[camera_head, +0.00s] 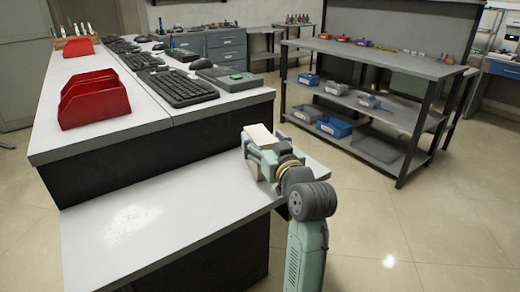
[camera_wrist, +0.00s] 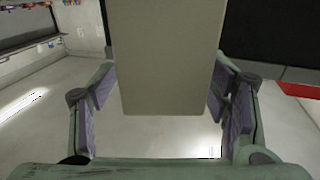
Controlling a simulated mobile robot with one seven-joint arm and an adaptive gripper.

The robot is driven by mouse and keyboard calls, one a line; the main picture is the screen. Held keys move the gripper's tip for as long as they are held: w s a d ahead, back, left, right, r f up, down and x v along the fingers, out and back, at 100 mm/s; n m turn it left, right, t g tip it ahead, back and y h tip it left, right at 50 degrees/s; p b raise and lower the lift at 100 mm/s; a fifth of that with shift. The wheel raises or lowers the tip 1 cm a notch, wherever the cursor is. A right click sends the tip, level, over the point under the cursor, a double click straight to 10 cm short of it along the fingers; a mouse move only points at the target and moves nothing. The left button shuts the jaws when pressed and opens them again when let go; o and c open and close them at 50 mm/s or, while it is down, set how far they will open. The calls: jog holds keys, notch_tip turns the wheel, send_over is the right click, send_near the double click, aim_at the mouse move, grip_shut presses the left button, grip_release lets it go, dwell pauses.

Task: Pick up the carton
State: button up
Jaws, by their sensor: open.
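The carton (camera_head: 259,134) is a pale cream box at the right end of the low white bench in the head view. In the wrist view the carton (camera_wrist: 168,58) is a plain beige face reaching down from the top edge, between my two fingers. My gripper (camera_head: 262,154) is at the carton, its fingers spread on either side; it also shows in the wrist view (camera_wrist: 163,98). The fingers lie close to the carton's sides; I cannot tell whether they touch. The gripper hides the carton's lower part in the head view.
A higher white counter (camera_head: 135,122) stands behind the low bench (camera_head: 150,235), with a red bin (camera_head: 93,100) and several keyboards (camera_head: 178,88) on it. A shelf rack (camera_head: 375,60) with small bins stands at the right. The low bench's left and middle are clear.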

aim_at(258, 131)
jog(key=p+x, duration=0.1)
jog(key=x, duration=0.3)
jog(key=shift+a, duration=0.15)
jog(key=shift+c, duration=0.5)
jog(key=c, duration=1)
jog(key=shift+c, duration=0.2)
jog(key=shift+r, duration=0.75)
notch_tip(258, 131, up, 2)
jog(key=shift+b, duration=0.5)
jog(key=s+a+r+b, duration=0.1)
jog(key=s+b, duration=0.7)
jog(key=s, duration=0.8)
jog(key=shift+a+r, duration=0.2)
jog(key=shift+a, duration=0.5)
